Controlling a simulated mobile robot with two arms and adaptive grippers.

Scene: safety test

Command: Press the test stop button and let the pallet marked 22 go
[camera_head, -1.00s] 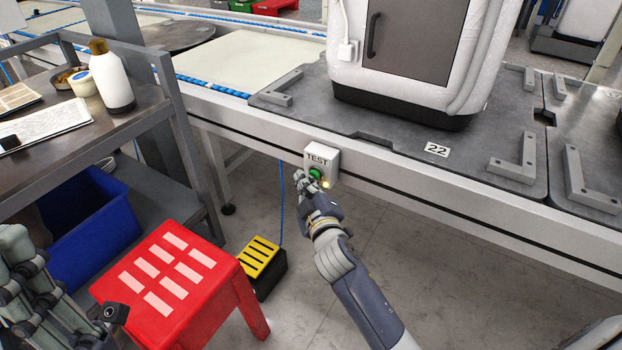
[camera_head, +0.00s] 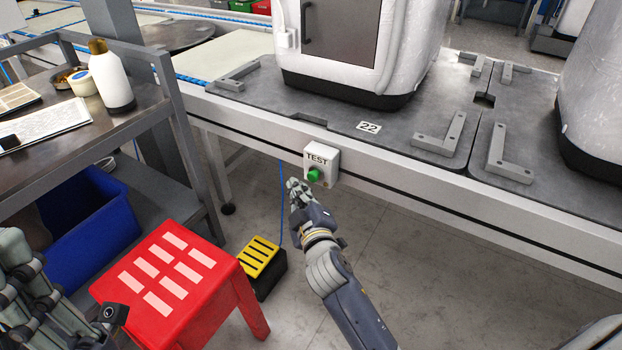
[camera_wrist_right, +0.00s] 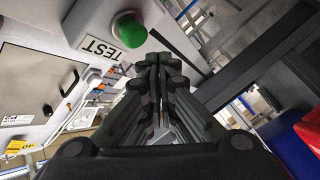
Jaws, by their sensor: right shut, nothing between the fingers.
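The white TEST box (camera_head: 322,160) with its green button (camera_head: 314,175) is fixed to the front rail of the conveyor. My right gripper (camera_head: 294,184) is shut and empty, just left of and below the button, apart from it. In the right wrist view the green button (camera_wrist_right: 129,30) shows beyond the shut fingers (camera_wrist_right: 160,62). The pallet marked 22 (camera_head: 338,137) is a dark plate on the conveyor, carrying a white wrapped machine (camera_head: 405,50). My left gripper (camera_head: 60,335) is partly in view at the lower left; its fingertips are cut off or unclear.
A red stool (camera_head: 165,285) and a yellow-topped pedal (camera_head: 258,258) stand on the floor below. A grey bench (camera_head: 120,125) with a white bottle (camera_head: 112,82) is at left. Another loaded pallet (camera_head: 540,195) sits at right, beside pallet 22. The floor below the conveyor at right is clear.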

